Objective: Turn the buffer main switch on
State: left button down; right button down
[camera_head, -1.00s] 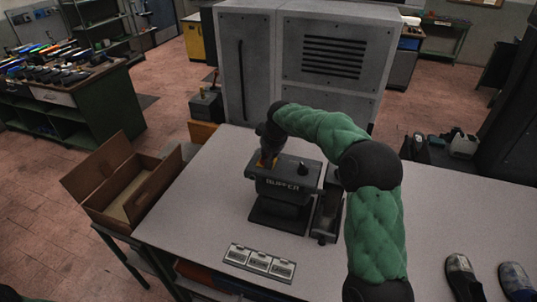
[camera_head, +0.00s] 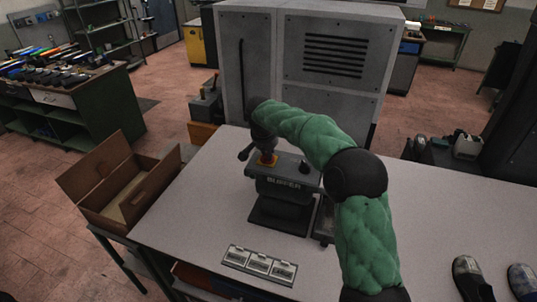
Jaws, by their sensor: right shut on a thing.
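The buffer (camera_head: 283,186) is a dark machine on a stand on the grey table, with its name on the front. Its main switch (camera_head: 268,159) is a red and orange knob on a yellow plate at the left of the top. A second black knob (camera_head: 304,167) sits to the right on the same top. My right gripper (camera_head: 262,152) reaches down over the switch from above and is shut on it. A dark gripper part sticks out to the left. The fingertips are partly hidden, so the switch's exact angle cannot be told. My left gripper is not in view.
An open cardboard box (camera_head: 141,197) stands left of the grey table (camera_head: 185,222). A row of label plates (camera_head: 259,263) lies in front of the buffer. Shoes (camera_head: 468,281) stand at the right. A large grey cabinet (camera_head: 305,65) rises behind.

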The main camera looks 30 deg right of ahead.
jog(key=shift+m, duration=0.5)
jog(key=c, duration=1.1)
grip_release()
jog(key=shift+r, duration=0.1)
jog(key=v, duration=1.1)
jog(key=shift+a+r, duration=0.3)
